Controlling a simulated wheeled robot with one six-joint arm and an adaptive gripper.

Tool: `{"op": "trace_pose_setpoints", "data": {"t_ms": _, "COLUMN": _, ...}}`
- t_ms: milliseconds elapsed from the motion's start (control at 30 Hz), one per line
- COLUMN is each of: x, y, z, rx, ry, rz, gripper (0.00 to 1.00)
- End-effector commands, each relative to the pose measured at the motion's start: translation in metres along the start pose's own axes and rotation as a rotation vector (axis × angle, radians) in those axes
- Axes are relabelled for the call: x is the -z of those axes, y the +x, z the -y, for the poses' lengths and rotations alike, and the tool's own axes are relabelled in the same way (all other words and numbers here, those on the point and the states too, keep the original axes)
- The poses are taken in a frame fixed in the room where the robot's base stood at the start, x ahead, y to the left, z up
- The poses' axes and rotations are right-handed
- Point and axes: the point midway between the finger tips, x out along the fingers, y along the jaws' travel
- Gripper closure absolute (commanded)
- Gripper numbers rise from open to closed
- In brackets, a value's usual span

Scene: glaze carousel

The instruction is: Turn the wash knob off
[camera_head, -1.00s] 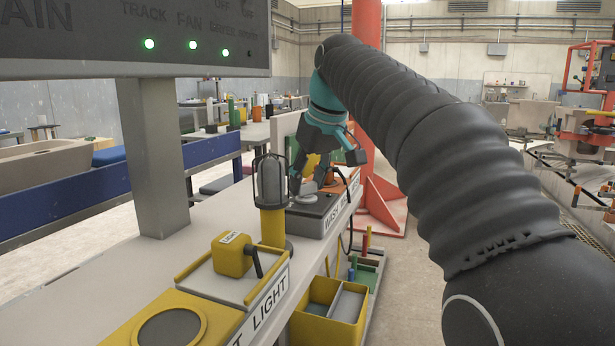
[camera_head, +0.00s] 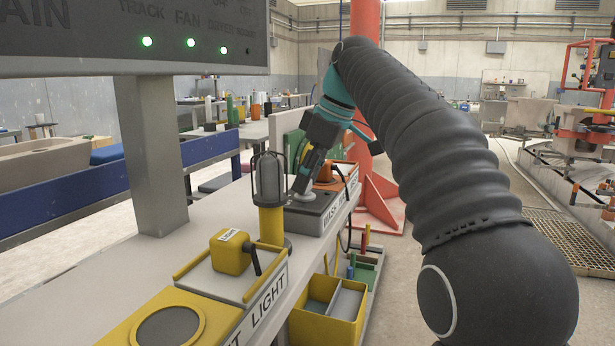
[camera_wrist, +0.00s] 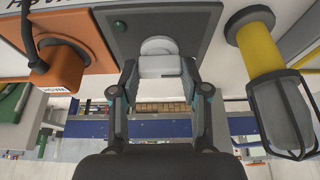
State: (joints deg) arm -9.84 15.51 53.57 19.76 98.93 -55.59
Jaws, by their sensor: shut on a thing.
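The wash knob (camera_wrist: 160,47) is a pale round knob with a grip bar on a dark grey box. The box (camera_head: 322,206) carries a "WASH" label on its front and stands on the long bench. A small green spot (camera_wrist: 119,25) shows on the box in the wrist view. My gripper (camera_wrist: 160,73) is shut on the knob's bar, one finger on each side. In the head view my gripper (camera_head: 302,183) reaches down to the box at a tilt, and its fingers partly hide the knob.
A caged lamp on a yellow post (camera_head: 270,190) stands close to the box. An orange unit (camera_head: 330,175) with a black cable is on its other side. A yellow light switch (camera_head: 231,252) sits nearer. An overhead panel (camera_head: 130,35) shows three green lamps. A yellow bin (camera_head: 320,322) stands below.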

Motion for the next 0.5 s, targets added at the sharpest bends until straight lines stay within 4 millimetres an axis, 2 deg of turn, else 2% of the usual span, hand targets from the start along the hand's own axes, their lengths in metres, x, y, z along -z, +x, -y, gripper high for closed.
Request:
{"op": "trace_pose_setpoints", "data": {"t_ms": 367, "x": 0.0001, "y": 0.0000, "z": -0.0002, "rx": 0.002, "ry": -0.007, "rz": 0.000, "gripper": 0.89}}
{"op": "trace_pose_setpoints", "data": {"t_ms": 400, "x": 0.0001, "y": 0.0000, "z": -0.0002, "rx": 0.002, "ry": -0.007, "rz": 0.000, "gripper": 0.52}}
{"op": "trace_pose_setpoints", "data": {"t_ms": 500, "x": 0.0001, "y": 0.0000, "z": -0.0002, "rx": 0.002, "ry": -0.006, "rz": 0.000, "gripper": 0.29}}
